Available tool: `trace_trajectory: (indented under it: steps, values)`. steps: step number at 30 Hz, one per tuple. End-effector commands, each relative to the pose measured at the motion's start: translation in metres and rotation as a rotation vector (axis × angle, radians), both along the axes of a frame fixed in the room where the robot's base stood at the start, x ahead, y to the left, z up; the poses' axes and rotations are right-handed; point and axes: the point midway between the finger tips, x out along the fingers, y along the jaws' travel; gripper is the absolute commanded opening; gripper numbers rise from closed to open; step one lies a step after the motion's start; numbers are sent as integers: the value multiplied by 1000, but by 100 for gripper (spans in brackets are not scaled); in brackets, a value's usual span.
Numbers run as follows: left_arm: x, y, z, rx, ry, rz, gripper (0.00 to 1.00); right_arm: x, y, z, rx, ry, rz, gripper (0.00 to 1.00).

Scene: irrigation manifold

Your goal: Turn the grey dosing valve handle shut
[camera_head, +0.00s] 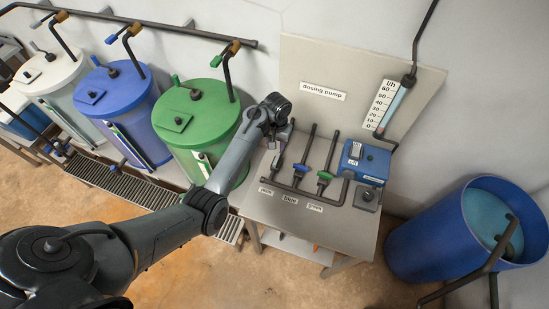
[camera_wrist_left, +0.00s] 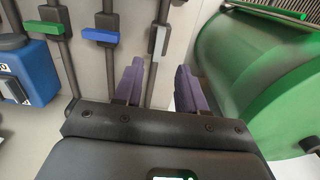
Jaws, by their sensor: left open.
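The grey dosing valve handle (camera_wrist_left: 158,42) shows in the left wrist view as a short grey bar lying along its dark pipe. The blue handle (camera_wrist_left: 101,35) and green handle (camera_wrist_left: 13,42) beside it lie across their pipes. My left gripper (camera_wrist_left: 157,88) is open. Its two purple-grey fingers point towards the grey handle, which is between and beyond them in the picture. Contact is not visible. In the head view my left gripper (camera_head: 285,133) is at the leftmost pipe on the bench, and largely hides the grey handle. My right gripper is not in view.
The blue handle (camera_head: 302,168) and green handle (camera_head: 325,176) stand close to the right on the metal bench (camera_head: 325,228). A blue dosing pump (camera_head: 372,163) is further right. The green tank (camera_head: 196,128) is close left. A blue barrel (camera_head: 432,232) stands on the floor.

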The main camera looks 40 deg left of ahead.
Motion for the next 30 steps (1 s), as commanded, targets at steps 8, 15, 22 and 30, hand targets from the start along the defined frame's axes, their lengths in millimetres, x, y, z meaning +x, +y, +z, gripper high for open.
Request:
trace_trajectory:
  steps: [8, 15, 22, 30]
  values:
    - [6, 1, -18, 2, -12, 1, 40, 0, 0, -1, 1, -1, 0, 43]
    - [6, 1, -58, 2, -13, 1, 40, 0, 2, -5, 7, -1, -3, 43]
    - [7, 0, -88, 0, -15, 1, 40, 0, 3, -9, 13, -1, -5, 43]
    - [6, 1, -100, 0, -15, 2, 40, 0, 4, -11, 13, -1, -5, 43]
